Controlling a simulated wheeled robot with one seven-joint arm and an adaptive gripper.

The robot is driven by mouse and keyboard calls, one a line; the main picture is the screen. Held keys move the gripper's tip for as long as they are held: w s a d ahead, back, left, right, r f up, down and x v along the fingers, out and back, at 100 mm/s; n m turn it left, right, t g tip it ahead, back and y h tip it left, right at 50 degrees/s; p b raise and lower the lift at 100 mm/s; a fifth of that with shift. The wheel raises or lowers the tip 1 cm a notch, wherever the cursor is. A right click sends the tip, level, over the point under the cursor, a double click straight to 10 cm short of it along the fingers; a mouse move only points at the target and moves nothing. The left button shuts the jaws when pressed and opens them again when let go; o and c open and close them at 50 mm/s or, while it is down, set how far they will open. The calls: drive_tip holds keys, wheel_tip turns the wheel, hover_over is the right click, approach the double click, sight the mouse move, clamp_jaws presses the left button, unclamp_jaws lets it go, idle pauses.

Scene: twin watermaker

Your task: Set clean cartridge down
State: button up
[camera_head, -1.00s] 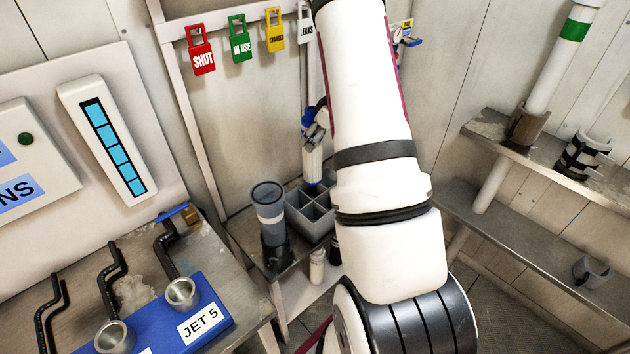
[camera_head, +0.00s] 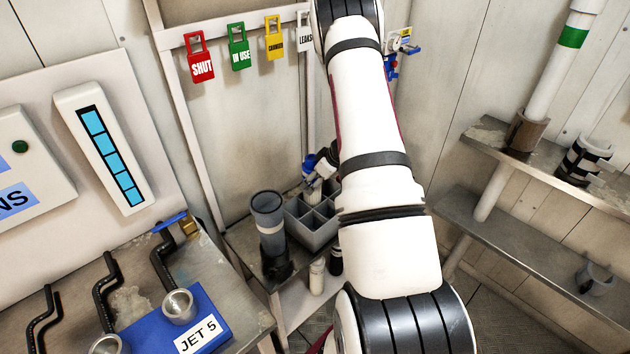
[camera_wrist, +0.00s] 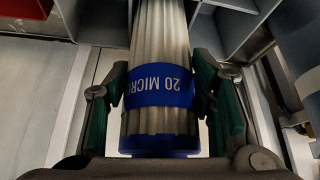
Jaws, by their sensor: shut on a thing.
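A white pleated cartridge with a blue band lettered "20 MICRO" (camera_wrist: 160,115) is between my gripper's fingers in the wrist view. My gripper (camera_wrist: 165,85) is shut on it around the band. In the head view my gripper (camera_head: 318,168) is partly hidden by my arm, at the back of the grey divided crate (camera_head: 318,238). The cartridge (camera_head: 313,184) shows only in part there, upright or nearly so, its lower end at a rear compartment. Crate walls (camera_wrist: 228,25) flank the cartridge's far end in the wrist view. Whether it touches the compartment floor is hidden.
A grey cylindrical housing (camera_head: 268,222) stands just left of the crate. A small white bottle (camera_head: 317,277) and a dark one (camera_head: 336,255) stand in front. Coloured tags, including a red one (camera_head: 200,58), hang above. Shelves (camera_head: 530,240) are at the right.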

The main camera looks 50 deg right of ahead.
drive_tip(key=o, duration=1.6)
drive_tip(key=shift+f, duration=0.1)
drive_tip(key=shift+o, duration=0.2)
